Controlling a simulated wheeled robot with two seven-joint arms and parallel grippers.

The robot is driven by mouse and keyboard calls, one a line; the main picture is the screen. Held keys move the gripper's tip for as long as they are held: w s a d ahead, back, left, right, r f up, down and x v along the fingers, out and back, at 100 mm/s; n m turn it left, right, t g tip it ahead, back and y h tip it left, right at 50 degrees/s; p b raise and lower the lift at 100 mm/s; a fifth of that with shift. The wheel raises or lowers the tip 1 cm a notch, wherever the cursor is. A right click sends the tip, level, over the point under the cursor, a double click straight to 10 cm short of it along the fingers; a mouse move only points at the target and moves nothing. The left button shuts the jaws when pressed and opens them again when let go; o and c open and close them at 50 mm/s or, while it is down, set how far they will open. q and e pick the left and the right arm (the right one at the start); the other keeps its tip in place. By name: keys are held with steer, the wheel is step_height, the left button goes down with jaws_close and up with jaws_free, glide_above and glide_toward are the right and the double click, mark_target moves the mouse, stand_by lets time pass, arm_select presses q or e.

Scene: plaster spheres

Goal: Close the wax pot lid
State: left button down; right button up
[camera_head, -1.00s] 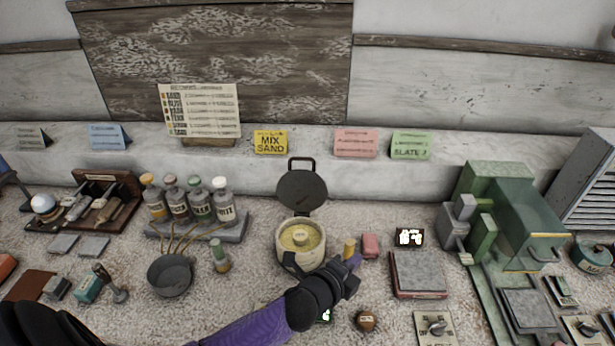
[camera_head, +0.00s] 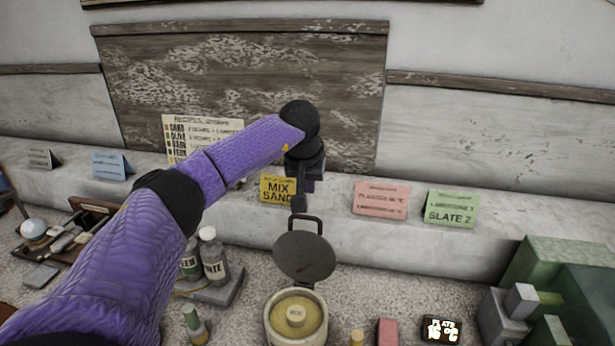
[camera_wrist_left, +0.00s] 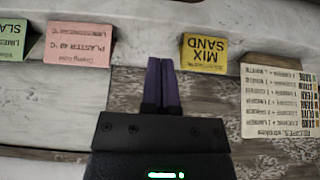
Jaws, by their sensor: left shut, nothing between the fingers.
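The wax pot (camera_head: 296,335) is a cream round pot at the bottom centre of the head view, with yellow wax inside and a pale knob in the middle. Its dark round lid (camera_head: 305,257) stands open, tilted up at the back of the pot, with a loop handle at its top. My left gripper (camera_head: 299,203) is just above and behind the lid handle, by the wall ledge; contact cannot be told. In the left wrist view its purple fingers (camera_wrist_left: 161,65) are together and empty. The pot is not visible there. My right gripper is not in view.
The ledge behind carries a yellow MIX SAND card (camera_head: 277,190), a pink card (camera_head: 381,200) and a green card (camera_head: 452,208). Bottles (camera_head: 213,258) stand left of the pot, partly behind my left arm. A small display (camera_head: 441,329) and green machine (camera_head: 560,275) are right.

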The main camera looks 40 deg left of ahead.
arm_select(q)
steer(key=s+f, duration=0.1)
steer(key=s+d+f, duration=0.1)
steer(key=f, duration=0.1)
steer(key=shift+s+d+f, duration=0.15)
steer(key=shift+s+d, duration=0.05)
stand_by(0.5)
